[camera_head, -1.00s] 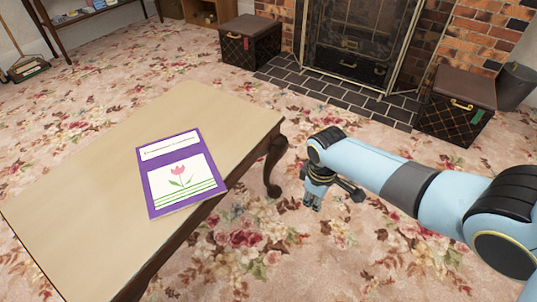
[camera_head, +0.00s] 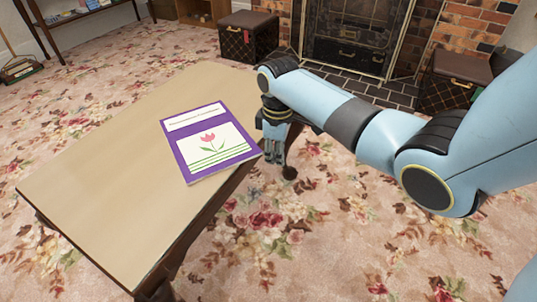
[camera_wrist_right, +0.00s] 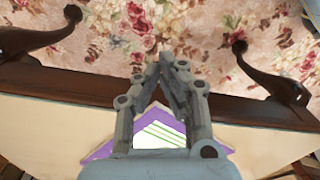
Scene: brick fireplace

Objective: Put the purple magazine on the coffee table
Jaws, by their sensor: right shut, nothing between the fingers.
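The purple magazine (camera_head: 209,142), with a white panel and a pink tulip on its cover, lies flat on the beige coffee table (camera_head: 95,190). It is near the table's right edge, and its lower right corner reaches that edge. My right gripper (camera_head: 275,160) is shut and empty, pointing down beside the magazine's right side, apart from it. In the right wrist view the gripper (camera_wrist_right: 165,68) shows its fingertips together, with part of the magazine (camera_wrist_right: 100,151) behind the fingers at the table edge (camera_wrist_right: 60,110). My left gripper is not in view.
A brick fireplace with a screen (camera_head: 355,35) stands at the back. Dark storage boxes (camera_head: 249,36) stand on either side of its hearth. A shelf (camera_head: 75,14) is at the far left. Flowered carpet (camera_head: 330,230) is open on the right. The table's left part is bare.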

